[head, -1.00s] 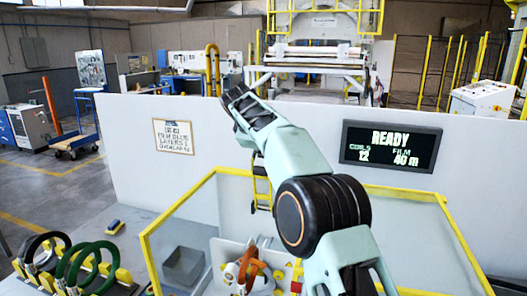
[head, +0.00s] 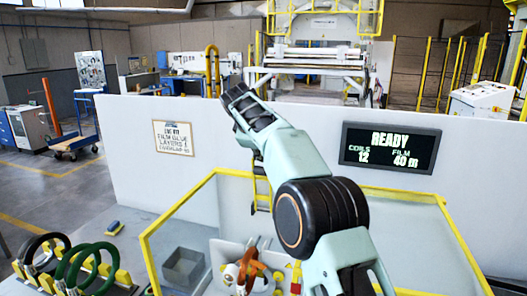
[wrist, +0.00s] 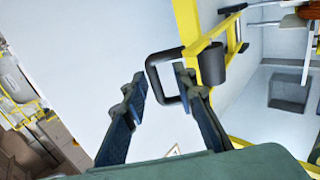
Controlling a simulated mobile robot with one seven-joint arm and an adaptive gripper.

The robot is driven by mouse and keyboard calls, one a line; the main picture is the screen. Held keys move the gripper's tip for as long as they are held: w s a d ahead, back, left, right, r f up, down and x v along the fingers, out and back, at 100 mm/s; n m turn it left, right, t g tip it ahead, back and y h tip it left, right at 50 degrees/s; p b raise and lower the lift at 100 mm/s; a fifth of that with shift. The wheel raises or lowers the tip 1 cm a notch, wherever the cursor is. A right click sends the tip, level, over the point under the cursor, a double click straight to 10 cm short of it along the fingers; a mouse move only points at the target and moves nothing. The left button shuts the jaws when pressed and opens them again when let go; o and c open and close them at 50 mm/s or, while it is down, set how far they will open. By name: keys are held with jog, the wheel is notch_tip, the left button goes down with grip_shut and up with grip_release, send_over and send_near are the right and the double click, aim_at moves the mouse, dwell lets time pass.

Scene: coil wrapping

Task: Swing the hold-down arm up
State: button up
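In the wrist view my gripper (wrist: 160,85) is open. Its two dark fingers are apart, beside a dark loop handle (wrist: 154,72) fixed to a yellow bar (wrist: 188,22); the right finger overlaps the loop. Nothing is clearly clamped. An orange-brown piece (wrist: 312,11) shows at the wrist view's top right corner.
A grey bin (head: 184,266) stands inside the guard. Green and black coils (head: 82,268) stand in a rack at lower left. A white partition (head: 120,140) with a READY display (head: 390,147) runs behind. A small blue-yellow block (head: 114,228) lies on the table.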

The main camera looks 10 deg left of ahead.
jog(key=v, duration=1.2)
